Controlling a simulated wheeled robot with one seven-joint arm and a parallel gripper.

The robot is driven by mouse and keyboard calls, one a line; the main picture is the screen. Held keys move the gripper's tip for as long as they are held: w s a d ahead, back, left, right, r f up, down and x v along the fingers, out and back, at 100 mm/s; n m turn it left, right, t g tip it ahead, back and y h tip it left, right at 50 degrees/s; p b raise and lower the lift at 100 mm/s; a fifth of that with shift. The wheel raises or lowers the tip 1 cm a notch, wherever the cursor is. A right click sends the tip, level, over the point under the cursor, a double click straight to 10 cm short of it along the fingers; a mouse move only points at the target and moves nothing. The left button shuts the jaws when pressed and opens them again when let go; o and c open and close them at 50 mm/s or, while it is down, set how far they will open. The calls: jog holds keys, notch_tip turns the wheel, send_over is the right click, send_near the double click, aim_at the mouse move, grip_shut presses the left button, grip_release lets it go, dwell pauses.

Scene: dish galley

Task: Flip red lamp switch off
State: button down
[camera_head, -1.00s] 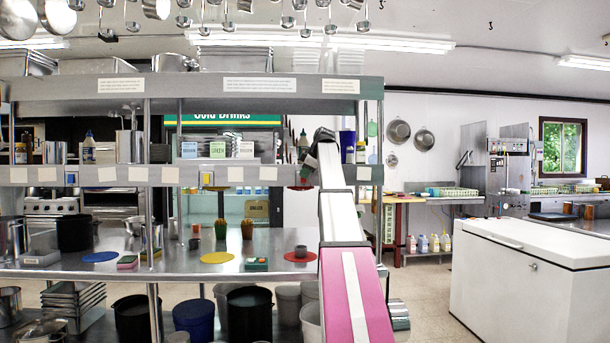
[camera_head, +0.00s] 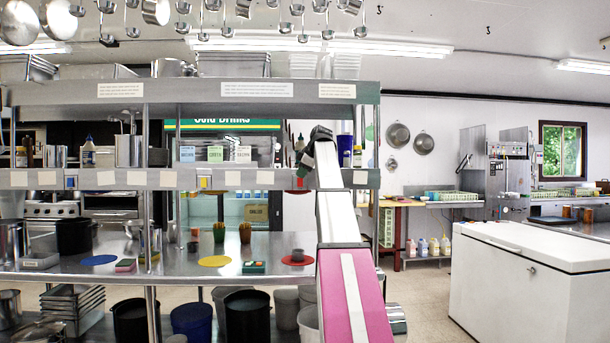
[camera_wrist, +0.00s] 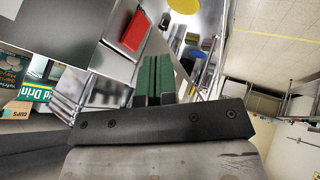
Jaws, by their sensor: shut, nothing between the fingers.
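In the wrist view, the red switch (camera_wrist: 133,32) shows as a red block on the grey metal edge, just beyond and left of the fingertips. My gripper (camera_head: 303,165) is in front of the shelf edge, close to the switch. Its dark green fingers (camera_wrist: 155,75) are together and empty. A gap shows between them and the red block in the wrist view; whether the switch is on or off cannot be told.
A yellow switch (camera_head: 205,182) sits further left on the same shelf edge. The counter below carries a red disc (camera_head: 298,259) with a small dark cup, and a yellow disc (camera_head: 215,261). A white chest (camera_head: 535,285) stands at right.

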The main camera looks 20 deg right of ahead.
jog(key=w+v, duration=0.1)
jog(key=v, duration=0.9)
jog(key=shift+d+r, duration=0.2)
jog(key=shift+r, duration=0.3)
jog(key=a+f+m+g, duration=0.15)
jog(key=a+f, duration=0.25)
jog(key=f, duration=1.1)
jog(key=s+a+f+m+g, duration=0.1)
jog(key=a+f+m, duration=0.25)
jog(key=f, duration=1.25)
jog(key=a+f+m+g, duration=0.15)
jog(key=a+f, duration=0.35)
jog(key=f, duration=1)
jog(key=s+a+f+m+g+h, duration=0.1)
jog(key=s+a+f+m, duration=0.3)
jog(key=f, duration=0.6)
jog(key=s+a+f+h, duration=0.1)
jog(key=s+a+f, duration=0.1)
jog(key=s+f, duration=0.6)
jog(key=s+a+f+m+g, duration=0.1)
jog(key=s+a+f, duration=0.2)
jog(key=s+f, duration=0.5)
jog(key=s+a+f+m+g+h, duration=0.1)
jog(key=s+a+f+m, duration=0.1)
jog(key=s+f, duration=0.6)
notch_tip(320, 180, down, 2)
jog(key=shift+a+f, duration=0.1)
jog(key=shift+a, duration=0.35)
